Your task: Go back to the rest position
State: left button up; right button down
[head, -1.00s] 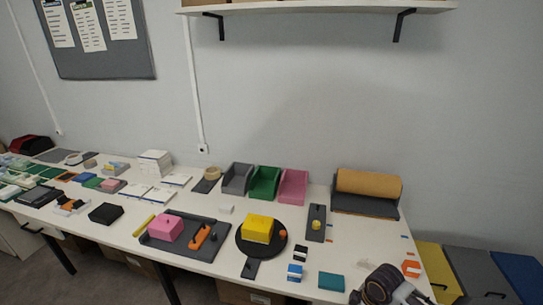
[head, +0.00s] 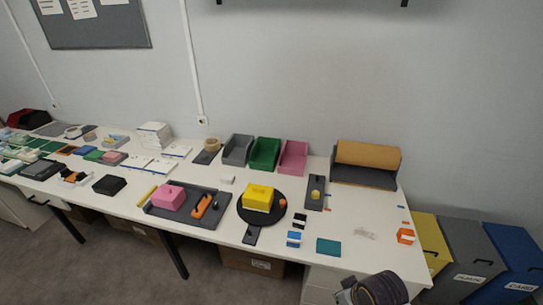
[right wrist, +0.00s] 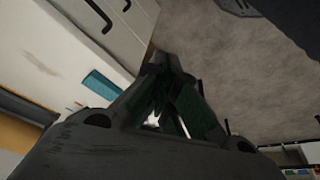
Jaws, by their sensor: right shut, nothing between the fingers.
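My right gripper (right wrist: 165,68) is in the right wrist view, shut and empty, its dark fingers together. Behind it that view shows the grey floor and, to the left, the white table with a teal block (right wrist: 103,85). In the head view a dark part of my right arm (head: 380,288) shows at the bottom, by the table's front right edge; its fingers cannot be made out there. My left gripper is not in view.
The white table (head: 340,275) holds a pink box (head: 168,197) on a dark tray, a yellow box (head: 258,196) on a round black board, and a teal block (head: 328,247). Yellow, grey and blue bins (head: 512,250) stand to the right. Floor in front is clear.

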jog(key=s+d+f+m+g, duration=0.1)
jog(key=s+f, duration=0.1)
jog(key=f, duration=1.4)
jog(key=s+d+f+m, duration=0.1)
jog(key=s+f, duration=0.2)
jog(key=f, duration=1.2)
jog(key=s+d+f, duration=0.2)
jog(key=s+f, duration=0.8)
jog(key=s, duration=0.1)
jog(key=s+d+f+g+h, duration=0.1)
jog(key=s+d+f, duration=0.1)
jog(key=s+f, duration=0.9)
jog(key=shift+s+d+b, duration=0.15)
jog(key=shift+d+b, duration=0.05)
jog(key=shift+b, duration=0.15)
jog(key=shift+s, duration=0.15)
